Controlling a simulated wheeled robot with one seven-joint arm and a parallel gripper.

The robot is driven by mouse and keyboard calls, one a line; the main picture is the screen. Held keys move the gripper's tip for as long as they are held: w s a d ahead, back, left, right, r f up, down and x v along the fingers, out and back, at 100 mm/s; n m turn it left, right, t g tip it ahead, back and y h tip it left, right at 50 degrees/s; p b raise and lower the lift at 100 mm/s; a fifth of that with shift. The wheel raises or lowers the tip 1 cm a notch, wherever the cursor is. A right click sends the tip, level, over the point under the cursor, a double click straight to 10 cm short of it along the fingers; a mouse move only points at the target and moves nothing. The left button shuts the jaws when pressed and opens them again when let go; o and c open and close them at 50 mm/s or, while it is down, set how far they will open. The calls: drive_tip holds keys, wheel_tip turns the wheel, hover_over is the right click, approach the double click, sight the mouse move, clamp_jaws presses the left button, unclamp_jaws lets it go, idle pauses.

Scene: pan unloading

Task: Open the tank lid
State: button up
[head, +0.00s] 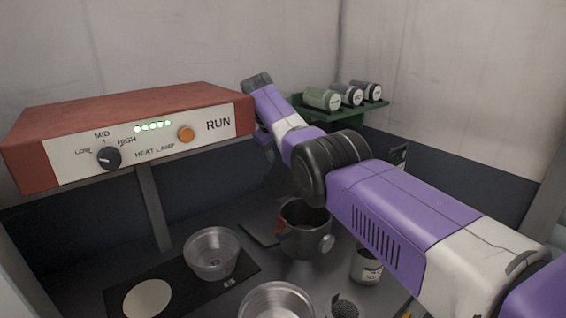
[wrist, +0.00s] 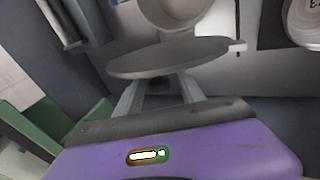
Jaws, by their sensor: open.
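In the wrist view, a flat grey disc (wrist: 165,57) with a small tab at its right edge lies just past my gripper (wrist: 160,84); it looks like the tank lid. My two fingers are apart, with their tips under or behind the disc's near edge. I cannot tell whether they touch it. In the head view, a dark round tank (head: 305,243) stands on the counter with a red part on its left and a pale round knob at its front. My arm covers part of its top, and my gripper is hidden there.
A red heat lamp box (head: 120,120) overhangs the left side. Below it, a clear bowl (head: 211,255) and a pale disc (head: 147,299) sit on a black mat. Another bowl (head: 276,301) and a labelled jar (head: 366,266) stand in front. A green shelf (head: 350,113) holds three jars behind.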

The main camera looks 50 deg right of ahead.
drive_tip(key=v, duration=0.4)
drive_tip(key=shift+a+r+b, duration=0.15)
drive_tip(key=shift+r+b, duration=0.2)
drive_tip(key=shift+b, duration=0.05)
